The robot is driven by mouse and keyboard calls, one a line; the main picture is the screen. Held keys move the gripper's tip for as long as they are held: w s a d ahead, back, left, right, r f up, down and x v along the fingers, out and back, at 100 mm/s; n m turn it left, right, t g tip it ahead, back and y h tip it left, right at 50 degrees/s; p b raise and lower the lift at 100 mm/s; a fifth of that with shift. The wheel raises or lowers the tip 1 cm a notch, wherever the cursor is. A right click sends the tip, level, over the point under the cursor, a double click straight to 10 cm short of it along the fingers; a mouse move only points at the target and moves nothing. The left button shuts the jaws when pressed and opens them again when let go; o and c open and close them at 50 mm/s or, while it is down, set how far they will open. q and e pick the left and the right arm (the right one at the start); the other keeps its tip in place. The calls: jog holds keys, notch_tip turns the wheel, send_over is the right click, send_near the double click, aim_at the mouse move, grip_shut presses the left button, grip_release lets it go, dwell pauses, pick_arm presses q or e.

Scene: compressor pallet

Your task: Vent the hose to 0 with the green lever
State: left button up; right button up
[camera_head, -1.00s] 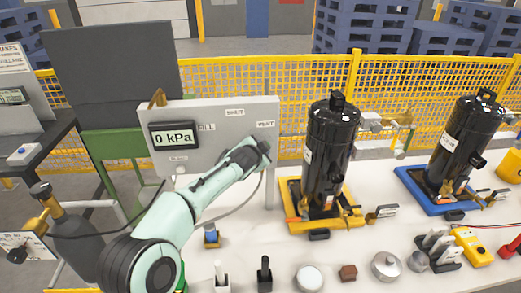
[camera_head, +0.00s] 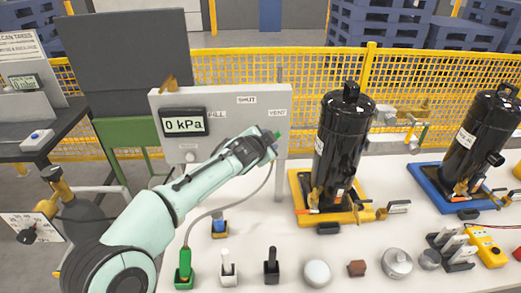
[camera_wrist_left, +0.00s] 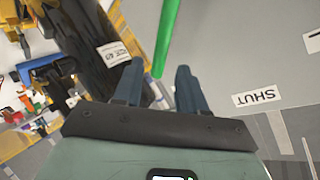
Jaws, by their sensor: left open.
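The grey panel (camera_head: 240,105) carries a display (camera_head: 184,125) reading 0 kPa and the labels FILL, SHUT (camera_head: 247,100) and VENT (camera_head: 278,112). My left gripper (camera_head: 270,141) is at the panel's right side, just below VENT. The green lever (camera_wrist_left: 168,38) shows in the left wrist view, its end between the two open fingers (camera_wrist_left: 160,70). In the head view only a small green bit shows at the gripper, and the lever's pivot is hidden. A grey hose (camera_head: 235,207) runs from behind my gripper down to the table. My right gripper is not in view.
A black compressor (camera_head: 343,145) on a yellow tray (camera_head: 300,208) stands right of the panel, with another on a blue tray (camera_head: 425,178). A green-handled connector (camera_head: 184,268) and several small parts line the table's front.

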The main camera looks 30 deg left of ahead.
pick_arm(q)
jog(key=b+v, duration=0.1)
jog(key=v, duration=0.6)
jog(key=shift+s, duration=0.3)
jog(key=shift+d+r, duration=0.1)
